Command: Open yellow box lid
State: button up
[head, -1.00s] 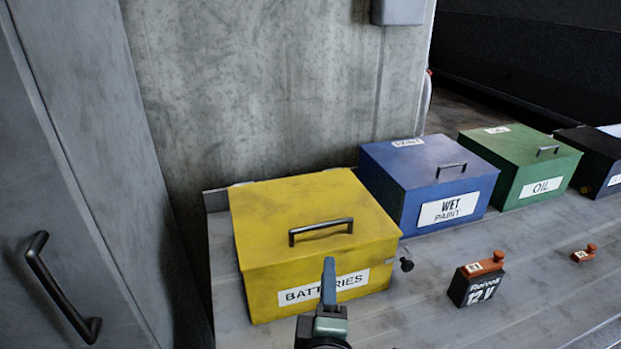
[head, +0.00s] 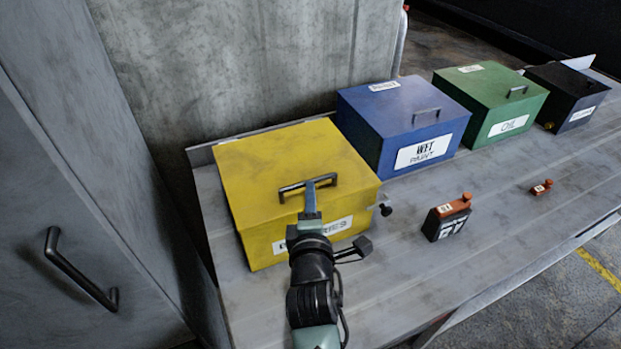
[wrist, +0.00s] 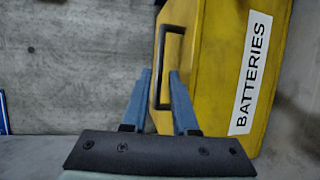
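The yellow box (head: 240,205), labelled BATTERIES, stands on a grey metal bench with its lid (head: 290,150) closed. A dark bar handle (head: 325,178) is on the lid. In the wrist view the box (wrist: 215,60) appears turned on its side, with the handle (wrist: 181,50) running upright. My gripper (wrist: 161,72) is open, its two blue fingers apart, with the lower part of the handle between their tips. In the head view my gripper (head: 309,187) reaches the handle from the front and covers part of the label. Whether the fingers touch the handle I cannot tell.
A blue WET PAINT box (head: 400,125), a green OIL box (head: 490,100) and a black box (head: 568,90) stand to the right. A 12 V battery (head: 447,216) and a small orange-topped item (head: 541,187) lie on the bench. A grey cabinet (head: 60,130) stands at left.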

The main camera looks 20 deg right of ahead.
jog(key=shift+x, duration=2.95)
grip_shut()
